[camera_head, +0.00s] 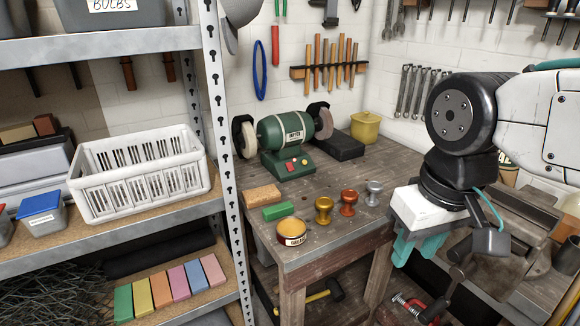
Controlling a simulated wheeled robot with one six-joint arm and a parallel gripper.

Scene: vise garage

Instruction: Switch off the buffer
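The buffer (284,132) is a green bench machine with a label on its body and a pale wheel at each end. It stands at the back of the wooden workbench (318,248). On its sloped front base are a large red button (290,166) and smaller coloured controls beside it. Whether it is running cannot be told. My gripper (404,254), white with teal fingers, points down at the right, in front of and well apart from the buffer. Nothing shows between its fingers, but their spacing is unclear.
Metal shelving (228,180) borders the left.

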